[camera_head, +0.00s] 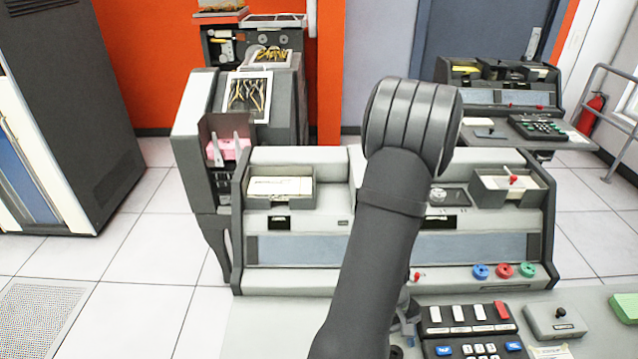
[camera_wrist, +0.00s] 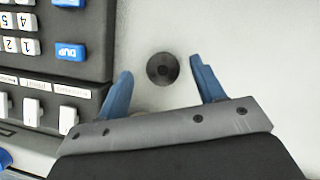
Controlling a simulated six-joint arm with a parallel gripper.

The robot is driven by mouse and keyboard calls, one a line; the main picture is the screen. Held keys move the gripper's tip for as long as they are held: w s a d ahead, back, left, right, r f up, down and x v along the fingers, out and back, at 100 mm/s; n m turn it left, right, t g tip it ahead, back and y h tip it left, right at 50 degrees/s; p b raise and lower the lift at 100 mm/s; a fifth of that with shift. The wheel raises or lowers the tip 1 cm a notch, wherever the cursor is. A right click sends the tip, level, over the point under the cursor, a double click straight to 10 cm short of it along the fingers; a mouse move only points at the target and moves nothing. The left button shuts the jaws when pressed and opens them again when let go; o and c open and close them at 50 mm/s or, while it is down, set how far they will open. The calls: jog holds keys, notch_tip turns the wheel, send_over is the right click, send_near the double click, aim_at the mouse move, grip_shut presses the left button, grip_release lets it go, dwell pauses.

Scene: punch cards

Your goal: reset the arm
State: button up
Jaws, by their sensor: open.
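My gripper (camera_wrist: 160,88) shows in the wrist view with its two blue fingers spread apart and nothing between them. It hangs over a pale grey desk top (camera_wrist: 215,30). A round dark disc (camera_wrist: 162,69) lies on that surface just beyond the gap between the fingertips. In the head view my dark arm rises from the bottom middle and bends at a thick joint, hiding part of the grey console (camera_head: 300,282) behind it. Most of my gripper is hidden there behind the arm.
A black keypad (camera_head: 470,325) with white, blue and red keys sits right of my arm; it also fills the left of the wrist view (camera_wrist: 62,25). A small grey switch box (camera_head: 555,320) and a green block (camera_head: 625,306) lie further right. Blue, red and green knobs (camera_head: 504,271) line the console.

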jog(key=s+d+r, duration=0.5)
jog(key=s+r, duration=0.3)
jog(key=s, duration=0.2)
jog(key=w+a+r+m, duration=0.2)
jog(key=w+m, duration=0.1)
jog(key=w, duration=1.4)
jog(key=w+a+r+m+y, duration=0.1)
jog(key=w+a+r, duration=0.1)
jog(key=w+a, duration=1)
jog(key=shift+w+a, duration=0.4)
jog(key=shift+w, duration=0.5)
